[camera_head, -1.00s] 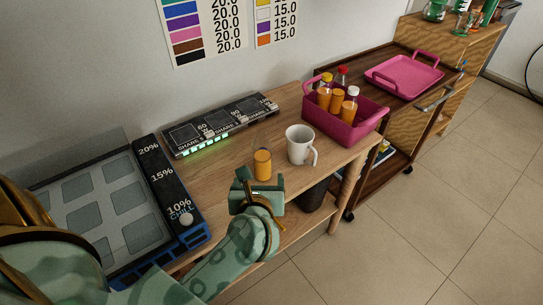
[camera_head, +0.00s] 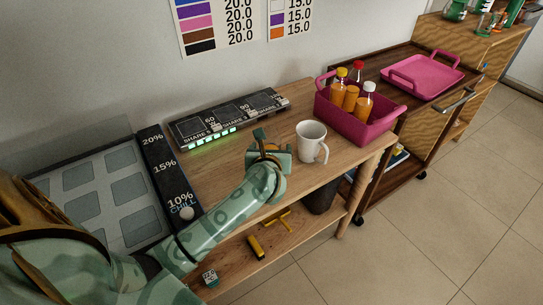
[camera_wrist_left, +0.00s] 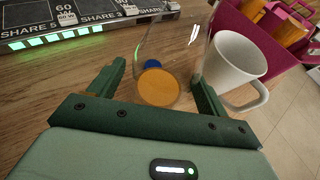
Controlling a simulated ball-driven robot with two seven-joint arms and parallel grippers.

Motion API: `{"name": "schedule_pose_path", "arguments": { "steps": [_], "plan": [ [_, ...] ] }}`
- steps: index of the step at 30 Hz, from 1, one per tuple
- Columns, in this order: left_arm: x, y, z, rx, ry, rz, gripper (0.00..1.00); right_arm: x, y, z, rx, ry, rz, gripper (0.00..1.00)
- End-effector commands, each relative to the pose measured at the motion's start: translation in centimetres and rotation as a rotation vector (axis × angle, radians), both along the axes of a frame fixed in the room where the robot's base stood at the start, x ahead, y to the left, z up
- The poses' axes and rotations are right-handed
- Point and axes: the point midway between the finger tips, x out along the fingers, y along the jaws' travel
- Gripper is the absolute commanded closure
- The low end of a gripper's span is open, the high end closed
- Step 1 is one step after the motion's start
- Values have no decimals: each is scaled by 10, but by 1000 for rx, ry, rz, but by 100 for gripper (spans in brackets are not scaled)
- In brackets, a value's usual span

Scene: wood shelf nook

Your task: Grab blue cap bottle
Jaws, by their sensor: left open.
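The blue cap bottle shows in the left wrist view as a clear bottle with an orange fill (camera_wrist_left: 158,88) and a blue cap (camera_wrist_left: 152,64) behind it. It is on the wooden shelf top (camera_head: 226,165). My left gripper (camera_wrist_left: 157,72) is open, with one finger on each side of the bottle's orange part. I cannot tell whether either finger touches it. In the head view my left gripper (camera_head: 271,144) is over the shelf top and hides most or all of the bottle. My right gripper is not in view.
A white mug (camera_head: 311,143) stands close to the right of my left gripper. A pink basket (camera_head: 365,131) with several capped bottles is beyond it. A dark panel with green lights (camera_head: 230,118) lies behind. A tray device (camera_head: 95,195) stands at left.

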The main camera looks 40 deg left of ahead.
Motion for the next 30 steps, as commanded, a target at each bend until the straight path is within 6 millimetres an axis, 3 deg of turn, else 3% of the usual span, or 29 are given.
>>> {"name": "schedule_pose_path", "arguments": {
  "steps": [5,12,13,23,30],
  "plan": [
    [0,0,1,0,0,0,23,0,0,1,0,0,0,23],
    [0,0,1,0,0,0,87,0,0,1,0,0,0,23],
    [0,0,2,2,-4,-1,90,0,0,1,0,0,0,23],
    [0,0,8,1,-4,-1,90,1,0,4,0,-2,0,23],
    [-4,-3,45,-1,-8,-1,90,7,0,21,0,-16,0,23]
  ]
}}
